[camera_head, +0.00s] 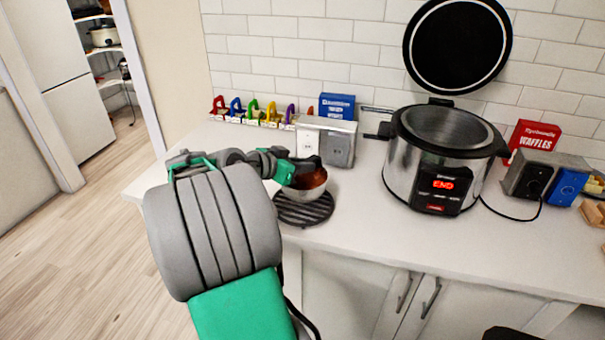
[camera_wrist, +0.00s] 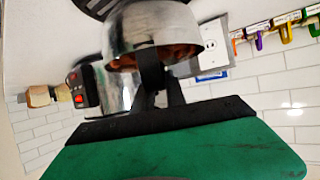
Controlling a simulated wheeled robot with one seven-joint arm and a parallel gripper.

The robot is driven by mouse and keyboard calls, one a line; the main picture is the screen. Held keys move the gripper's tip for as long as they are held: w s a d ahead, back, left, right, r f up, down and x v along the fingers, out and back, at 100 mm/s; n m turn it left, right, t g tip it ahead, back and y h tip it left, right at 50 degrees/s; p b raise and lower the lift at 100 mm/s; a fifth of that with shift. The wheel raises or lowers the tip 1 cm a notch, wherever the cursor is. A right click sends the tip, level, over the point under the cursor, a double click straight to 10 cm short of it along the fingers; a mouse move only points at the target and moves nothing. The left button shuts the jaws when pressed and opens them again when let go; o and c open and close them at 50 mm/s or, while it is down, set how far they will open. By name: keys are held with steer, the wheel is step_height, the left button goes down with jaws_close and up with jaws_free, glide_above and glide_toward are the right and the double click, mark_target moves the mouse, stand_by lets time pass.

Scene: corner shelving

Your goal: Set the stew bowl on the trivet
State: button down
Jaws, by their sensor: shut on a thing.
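The stew bowl (camera_head: 306,191) is a small metal bowl with reddish-brown stew in it. My gripper (camera_head: 304,166) is shut on its rim, from the left in the head view. The bowl shows over the rear part of the dark, slatted round trivet (camera_head: 303,213), whose front part is uncovered. I cannot tell whether the bowl touches it. In the wrist view the bowl (camera_wrist: 150,28) fills the top middle, with my gripper (camera_wrist: 155,72) at its rim and part of the trivet (camera_wrist: 92,6) beyond it.
A large cooker (camera_head: 441,155) with its lid raised stands to the right, its display reading END. A wall outlet (camera_head: 308,143), a grey box and a blue box (camera_head: 337,106) are behind the bowl. Counter between trivet and cooker is clear.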

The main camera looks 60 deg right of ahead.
mark_target(308, 174)
steer(key=shift+f, duration=1.7)
steer(key=c, duration=1.4)
jaws_free()
steer(key=shift+o, duration=0.2)
steer(key=shift+r, duration=0.1)
